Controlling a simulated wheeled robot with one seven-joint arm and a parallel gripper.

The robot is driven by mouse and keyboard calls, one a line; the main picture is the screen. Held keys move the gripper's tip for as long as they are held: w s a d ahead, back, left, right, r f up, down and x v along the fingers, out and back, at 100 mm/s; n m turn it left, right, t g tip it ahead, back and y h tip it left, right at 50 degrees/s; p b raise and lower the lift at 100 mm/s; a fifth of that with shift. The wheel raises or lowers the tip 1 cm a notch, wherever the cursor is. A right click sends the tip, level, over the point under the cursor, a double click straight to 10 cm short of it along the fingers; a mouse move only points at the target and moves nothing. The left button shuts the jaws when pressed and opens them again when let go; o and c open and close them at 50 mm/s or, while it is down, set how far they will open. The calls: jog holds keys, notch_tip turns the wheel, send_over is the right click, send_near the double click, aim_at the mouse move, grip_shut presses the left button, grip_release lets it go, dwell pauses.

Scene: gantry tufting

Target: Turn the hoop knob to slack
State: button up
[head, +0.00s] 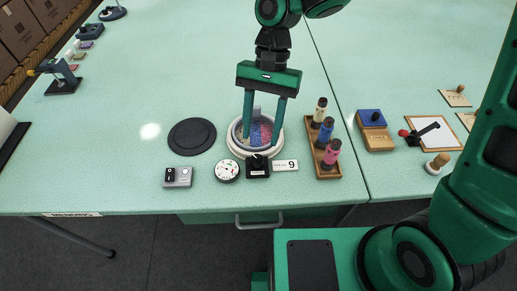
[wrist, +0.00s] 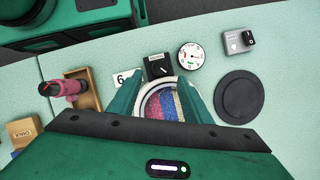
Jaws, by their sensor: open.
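The round hoop (head: 240,147) has a pale rim and red, blue and tan patches inside; it also shows in the wrist view (wrist: 145,94). A black square block with a dark knob and a white pointer mark (head: 258,166) sits at the hoop's near edge. It is clearer in the wrist view (wrist: 158,67), but its setting words cannot be read. My gripper (head: 261,139) points down over the hoop, fingers apart, with nothing held. In the wrist view the fingers (wrist: 161,92) flank the hoop; whether they touch it I cannot tell.
A white dial (head: 227,170), a grey switch box (head: 178,177) and a black disc (head: 192,136) lie left. A number card (head: 287,165) and a wooden rack (head: 323,170) of coloured spools stand right.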

aim_at(257, 157)
jog(key=x, duration=0.6)
jog(key=shift+s+f, duration=0.15)
jog(key=shift+f, duration=0.2)
jog(key=shift+c, duration=0.7)
jog(key=c, duration=0.9)
